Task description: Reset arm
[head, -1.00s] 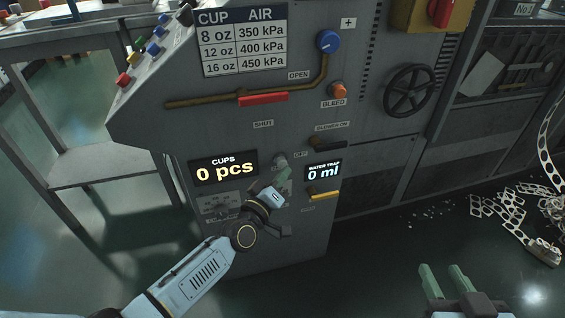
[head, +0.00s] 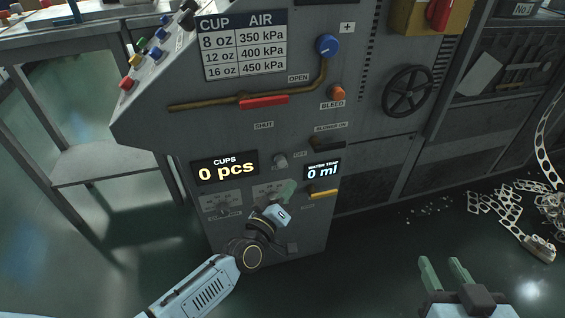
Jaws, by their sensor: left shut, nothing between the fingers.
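My left arm comes in from the lower left. Its gripper (head: 288,190) is shut and empty, in front of the lower panel of the grey machine (head: 150,125), just below a small grey knob (head: 280,161). It covers part of a dial there; I cannot tell whether it touches the panel. My right gripper (head: 444,272) is at the bottom right, its two green fingers apart with nothing between them, over the dark floor.
The machine has a red-handled lever (head: 264,102), a blue knob (head: 327,45), an orange bleed button (head: 338,92), a black handwheel (head: 409,91) and a yellow handle (head: 325,193). Its displays read 0 pcs and 0 ml. Perforated scrap strips (head: 495,207) lie on the floor at right.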

